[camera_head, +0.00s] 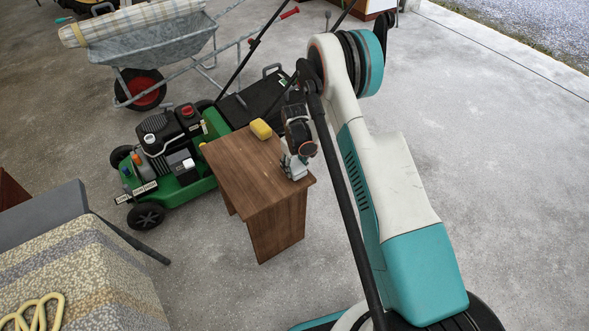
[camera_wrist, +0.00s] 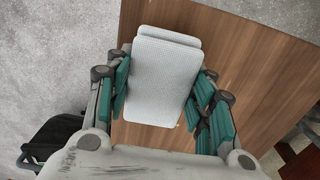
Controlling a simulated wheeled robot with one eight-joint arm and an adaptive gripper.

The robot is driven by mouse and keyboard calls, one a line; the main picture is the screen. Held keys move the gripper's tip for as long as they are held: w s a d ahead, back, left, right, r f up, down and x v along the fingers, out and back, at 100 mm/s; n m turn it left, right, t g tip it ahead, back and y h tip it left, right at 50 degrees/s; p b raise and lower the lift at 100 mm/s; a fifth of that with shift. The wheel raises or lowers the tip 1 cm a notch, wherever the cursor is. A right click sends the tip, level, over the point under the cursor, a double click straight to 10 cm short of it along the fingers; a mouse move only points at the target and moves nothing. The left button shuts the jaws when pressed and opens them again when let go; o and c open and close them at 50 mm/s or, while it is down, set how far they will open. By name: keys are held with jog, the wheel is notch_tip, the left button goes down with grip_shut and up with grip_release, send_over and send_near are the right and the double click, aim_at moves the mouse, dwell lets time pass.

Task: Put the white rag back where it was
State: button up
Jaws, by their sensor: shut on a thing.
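The white rag (camera_wrist: 165,78) is a folded, light grey-white pad in the wrist view. It lies between my gripper's teal-padded fingers (camera_wrist: 163,98), which are shut on it from both sides. Behind it is the brown wooden top of a small table (camera_wrist: 250,60). In the head view my gripper (camera_head: 294,166) is over the right end of the small table (camera_head: 240,175). The rag is hard to make out there among the grey finger parts. I cannot tell whether the rag touches the tabletop or hangs just above it.
A yellow sponge-like block (camera_head: 261,129) lies on the table's far edge. A green lawn mower (camera_head: 165,165) stands close on the left, with a wheelbarrow (camera_head: 150,45) behind. A patterned cloth-covered surface (camera_head: 80,275) is at lower left. Concrete floor (camera_head: 480,130) is clear on the right.

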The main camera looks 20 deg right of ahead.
jog(key=shift+f, duration=0.4)
jog(key=shift+f, duration=0.1)
jog(key=o, duration=1.3)
